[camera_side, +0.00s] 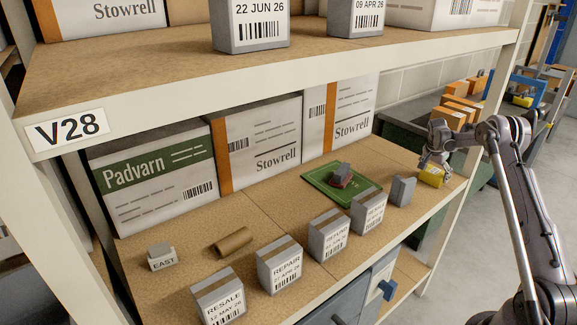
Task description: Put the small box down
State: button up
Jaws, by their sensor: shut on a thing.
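My gripper (436,163) is at the right end of the lower shelf (205,268), pointing down. It is shut on a small yellow box (432,177), which has a dark mark on its face. The box is at or just above the shelf's right end; I cannot tell whether it touches the board. The fingers partly hide its top.
A green mat (318,181) bearing a small dark red and grey item (341,175) lies left of the gripper. A grey block (402,191) stands nearer. Labelled boxes (279,264) line the front edge. A cardboard roll (233,242) lies left. The upper shelf (130,85) overhangs.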

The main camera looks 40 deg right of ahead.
jog(key=shift+f, duration=0.1)
jog(key=o, duration=1.3)
jog(key=shift+c, duration=0.2)
jog(key=v, duration=1.2)
jog(key=shift+a, duration=0.1)
